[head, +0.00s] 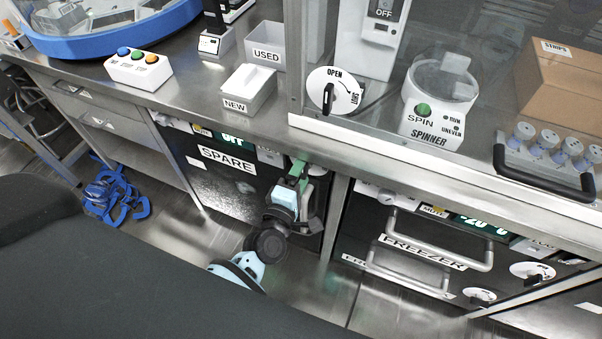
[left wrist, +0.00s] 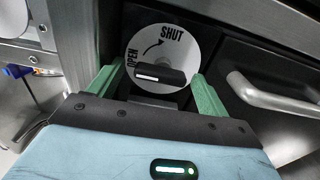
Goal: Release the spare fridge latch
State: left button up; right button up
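The spare fridge (head: 217,174) is the dark unit under the bench with the SPARE label. Its latch shows in the left wrist view as a white dial (left wrist: 139,46) marked OPEN and SHUT. A black handle (left wrist: 175,77) crosses the dial, its white mark on the OPEN side. My right gripper is not in view.
A bar handle (left wrist: 268,95) stands out right of the dial in the left wrist view. The freezer (head: 420,262) with its bar handles is right of the bench leg (head: 336,218). The bench edge (head: 240,128) overhangs the gripper. Blue items (head: 112,193) lie at left.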

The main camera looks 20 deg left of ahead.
pick_arm(q)
jog(key=shift+s, duration=0.1)
jog(key=s, duration=0.7)
jog(key=shift+s+a, duration=0.15)
jog(key=shift+s, duration=0.2)
